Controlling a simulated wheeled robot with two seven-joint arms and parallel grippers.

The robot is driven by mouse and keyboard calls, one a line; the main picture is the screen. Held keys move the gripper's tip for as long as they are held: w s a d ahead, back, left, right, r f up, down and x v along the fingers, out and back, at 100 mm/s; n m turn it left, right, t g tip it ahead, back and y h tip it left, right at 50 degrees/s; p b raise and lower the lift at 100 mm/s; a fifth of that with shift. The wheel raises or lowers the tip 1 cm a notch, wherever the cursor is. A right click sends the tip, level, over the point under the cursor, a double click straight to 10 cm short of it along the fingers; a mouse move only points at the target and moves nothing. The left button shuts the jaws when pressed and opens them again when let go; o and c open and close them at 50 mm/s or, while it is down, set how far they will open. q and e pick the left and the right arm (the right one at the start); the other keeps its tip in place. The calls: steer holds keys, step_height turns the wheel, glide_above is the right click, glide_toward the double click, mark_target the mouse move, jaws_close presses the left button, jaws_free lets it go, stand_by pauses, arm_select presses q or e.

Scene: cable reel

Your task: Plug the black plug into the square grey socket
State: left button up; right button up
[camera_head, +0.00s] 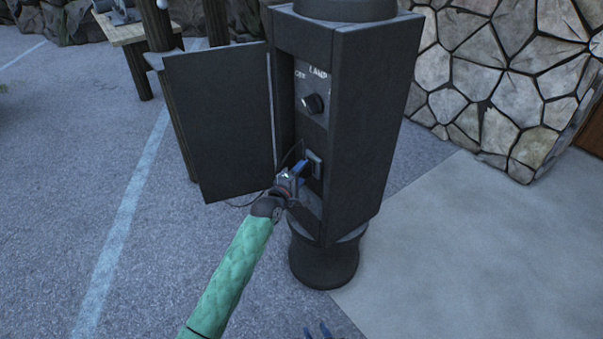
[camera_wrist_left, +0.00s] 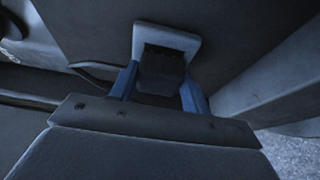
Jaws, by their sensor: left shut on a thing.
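My left gripper (camera_head: 301,167) reaches into the open dark post from the left, its blue fingers at the square grey socket (camera_head: 315,160). In the left wrist view, the gripper (camera_wrist_left: 158,88) is shut on the black plug (camera_wrist_left: 160,70), with a blue finger on each side. The plug's front end overlaps the light grey socket plate (camera_wrist_left: 188,42). They look very close or touching, but I cannot tell how deep the plug sits. The gripper hides most of the plug in the head view.
The post's open door (camera_head: 222,120) stands left of my left gripper. A black knob (camera_head: 312,103) under the "OFF" and "LAMP" lettering sits above the socket. A stone wall (camera_head: 480,80) stands at the right; pavement in front is clear.

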arm_select(q)
steer(key=shift+w+d, duration=0.3)
steer(key=shift+d, duration=0.1)
steer(key=o, duration=1)
steer(key=shift+p+v, duration=0.3)
steer(key=shift+v, duration=3.55)
steer(key=shift+a, duration=0.1)
